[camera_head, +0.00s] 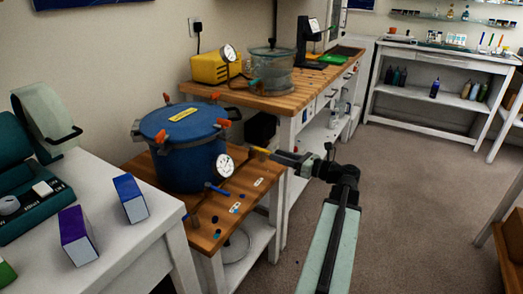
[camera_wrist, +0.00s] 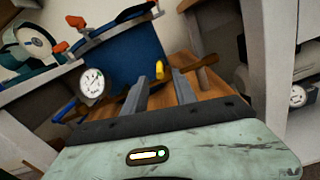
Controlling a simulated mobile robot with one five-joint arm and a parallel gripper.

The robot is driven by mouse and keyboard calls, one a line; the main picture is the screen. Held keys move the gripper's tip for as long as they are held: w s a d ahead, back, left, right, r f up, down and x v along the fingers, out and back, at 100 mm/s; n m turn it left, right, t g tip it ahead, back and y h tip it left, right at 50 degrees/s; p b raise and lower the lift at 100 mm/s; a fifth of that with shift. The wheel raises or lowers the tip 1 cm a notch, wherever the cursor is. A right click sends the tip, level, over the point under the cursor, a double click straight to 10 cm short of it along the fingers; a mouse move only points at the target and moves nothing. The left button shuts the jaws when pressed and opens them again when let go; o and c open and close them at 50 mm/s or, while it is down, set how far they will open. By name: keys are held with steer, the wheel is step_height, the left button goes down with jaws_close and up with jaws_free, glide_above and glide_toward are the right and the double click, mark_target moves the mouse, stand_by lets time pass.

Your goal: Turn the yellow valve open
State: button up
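The yellow valve (camera_head: 259,150) is a small yellow handle at the right side of the blue pressure pot, near its dial gauge (camera_head: 225,165). In the wrist view the yellow valve (camera_wrist: 158,68) shows at the tips of my fingers, close to the left finger. My gripper (camera_head: 279,155) reaches in from the right, just beside the valve. In the wrist view my gripper (camera_wrist: 162,80) has its two fingers apart, with bare wood visible between them. I cannot tell whether a finger touches the valve.
The blue pot (camera_head: 185,150) stands on a low wooden table (camera_head: 205,232). A blue valve handle (camera_head: 217,189) sits in front of the gauge. A white table (camera_head: 125,245) with small boxes is at the left. A workbench (camera_head: 285,98) is behind. Carpet floor at the right is clear.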

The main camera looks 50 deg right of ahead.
mark_target(255, 148)
steer(key=x, duration=0.6)
steer(key=shift+w, duration=0.25)
jaws_close()
stand_by(1.0)
